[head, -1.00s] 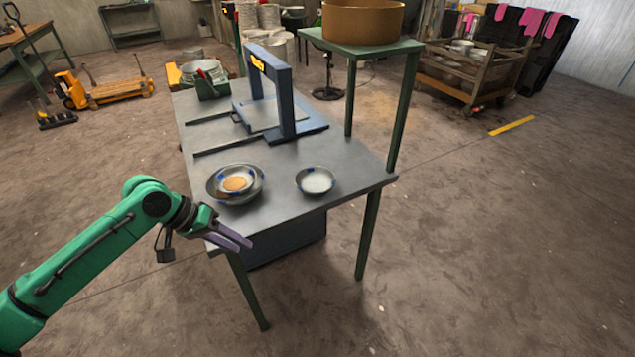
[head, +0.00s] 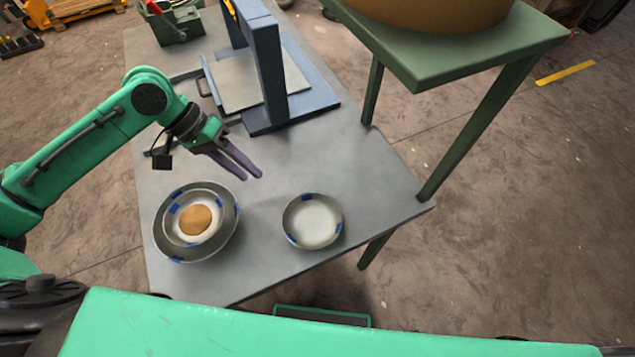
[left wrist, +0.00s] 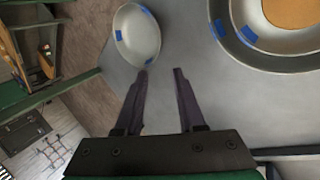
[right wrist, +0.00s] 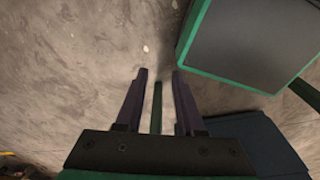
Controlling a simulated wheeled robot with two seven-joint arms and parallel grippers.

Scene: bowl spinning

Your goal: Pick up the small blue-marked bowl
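A small pale bowl (head: 313,221) with blue marks on its rim stands alone on the grey table, right of a nested pair. In the left wrist view this bowl (left wrist: 137,36) is above and left of the fingertips. The nested pair is a large grey blue-marked bowl (head: 165,240) with a smaller blue-marked bowl (head: 176,229) holding an orange-brown round inside it. My left gripper (head: 250,178) is open and empty above the table, behind and between the two groups. My right gripper (right wrist: 160,71) is open and empty over the floor, away from the bowls.
The grey table (head: 270,262) has a blue frame press (head: 268,75) behind the bowls. A green stand (head: 480,60) with a large brown drum rises at the right. A green toolbox (head: 172,22) sits at the back. The table between the bowls is clear.

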